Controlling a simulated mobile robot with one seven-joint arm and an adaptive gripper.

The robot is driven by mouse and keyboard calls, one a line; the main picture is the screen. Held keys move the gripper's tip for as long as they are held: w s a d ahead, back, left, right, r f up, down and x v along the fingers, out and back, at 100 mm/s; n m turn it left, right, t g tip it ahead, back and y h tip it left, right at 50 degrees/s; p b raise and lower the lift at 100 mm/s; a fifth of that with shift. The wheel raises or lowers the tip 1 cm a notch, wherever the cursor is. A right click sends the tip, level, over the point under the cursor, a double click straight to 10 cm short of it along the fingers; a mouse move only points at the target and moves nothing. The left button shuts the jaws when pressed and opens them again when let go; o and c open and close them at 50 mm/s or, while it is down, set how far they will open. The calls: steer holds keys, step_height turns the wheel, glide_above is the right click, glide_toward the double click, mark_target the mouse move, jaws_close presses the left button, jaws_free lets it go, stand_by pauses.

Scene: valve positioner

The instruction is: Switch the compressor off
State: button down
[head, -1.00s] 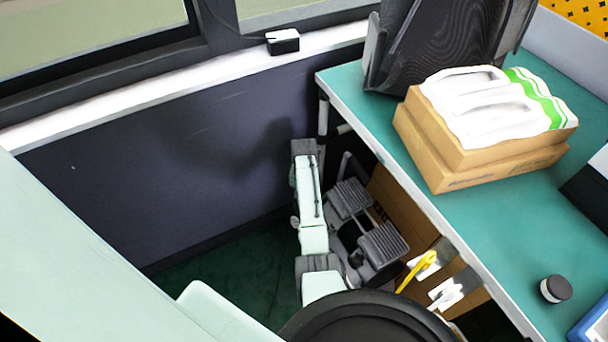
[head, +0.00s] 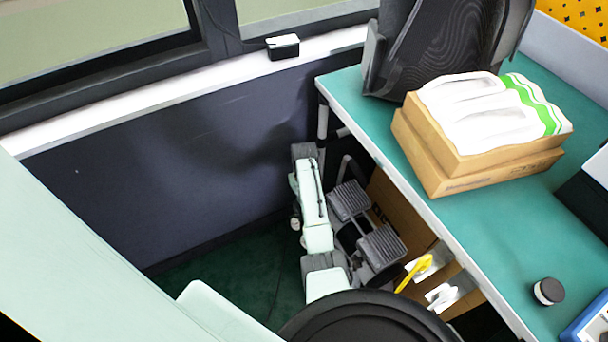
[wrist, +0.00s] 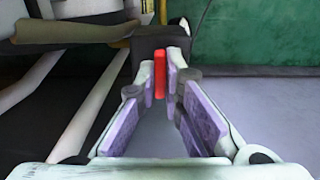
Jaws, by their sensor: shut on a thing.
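The compressor (head: 382,247) is a grey machine with ribbed blocks, on the floor beside and partly under the green bench. In the wrist view, a red switch part (wrist: 160,72) stands upright against a dark box (wrist: 160,38). My gripper (wrist: 162,86) is shut on this red part, with one fingertip at each side of it. The lower end of the red part is hidden or lost between the fingers. In the head view my arm reaches down to the left of the compressor, and my fingertips are hidden there.
The bench (head: 345,90) stands close on the right, with a cardboard box (head: 430,165) and a dark chair-like back (head: 450,45) on it. A yellow-handled valve (head: 412,272) is near its edge. The dark wall (head: 150,180) is behind my arm.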

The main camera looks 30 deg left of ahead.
stand_by(0.5)
steer(key=c, duration=1.7)
jaws_free()
step_height(320, 180, up, 12)
steer(key=shift+r, duration=0.1)
